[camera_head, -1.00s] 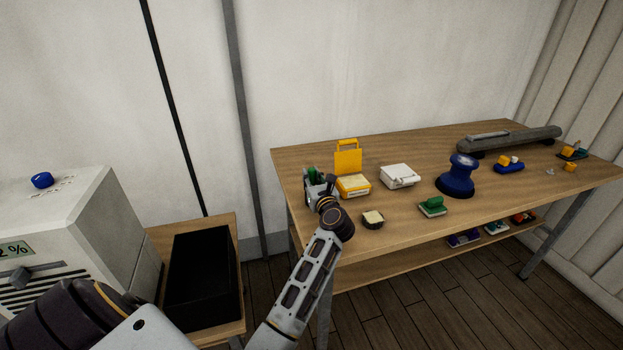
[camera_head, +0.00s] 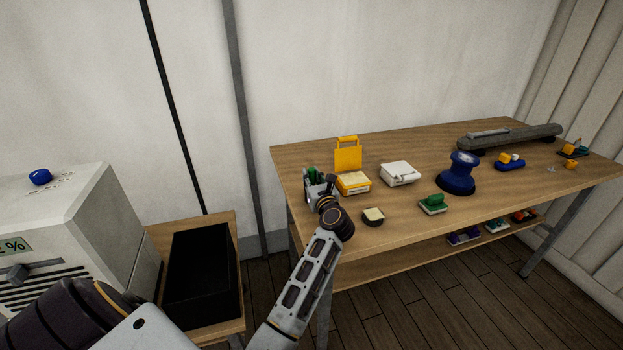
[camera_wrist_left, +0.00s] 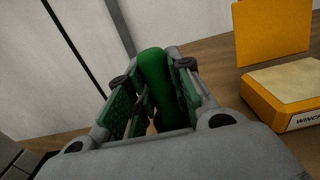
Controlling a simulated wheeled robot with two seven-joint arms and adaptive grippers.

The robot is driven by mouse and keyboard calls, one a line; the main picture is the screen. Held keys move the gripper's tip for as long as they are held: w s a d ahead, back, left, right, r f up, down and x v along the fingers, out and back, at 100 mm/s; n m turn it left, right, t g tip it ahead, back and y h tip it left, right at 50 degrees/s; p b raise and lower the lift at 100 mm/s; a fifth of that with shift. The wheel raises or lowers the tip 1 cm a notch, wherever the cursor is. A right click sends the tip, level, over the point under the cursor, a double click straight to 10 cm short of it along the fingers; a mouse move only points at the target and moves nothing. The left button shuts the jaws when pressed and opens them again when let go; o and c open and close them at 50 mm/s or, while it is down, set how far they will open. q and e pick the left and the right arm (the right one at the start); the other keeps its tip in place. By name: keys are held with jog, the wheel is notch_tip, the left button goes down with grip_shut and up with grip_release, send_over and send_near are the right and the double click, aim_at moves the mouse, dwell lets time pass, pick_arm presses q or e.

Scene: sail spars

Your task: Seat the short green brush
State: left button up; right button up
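My left gripper (camera_head: 318,182) is at the left end of the table, beside the yellow box. In the left wrist view the gripper (camera_wrist_left: 153,100) has its fingers spread around a green handle (camera_wrist_left: 157,75). The handle stands nearer the right finger; whether it touches is unclear. A gap shows on the left finger's side. The handle's lower end is hidden, and its length cannot be told. Another green-handled piece on a pale base (camera_head: 433,203) sits near the table's front edge. My right gripper is not in view.
The yellow box (camera_head: 353,186) with its raised lid stands close right of the left gripper. A small dark round dish (camera_head: 373,217), a white box (camera_head: 400,174) and a blue knobbed stand (camera_head: 458,180) are on the table (camera_head: 400,215). A black bin (camera_head: 200,275) stands left.

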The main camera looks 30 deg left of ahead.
pick_arm(q)
jog(key=o, duration=0.5)
jog(key=shift+v, duration=4.2)
jog(key=shift+w+f, duration=0.15)
jog(key=shift+x, duration=3.9)
jog(key=shift+a+r, duration=0.1)
jog(key=shift+r, duration=0.15)
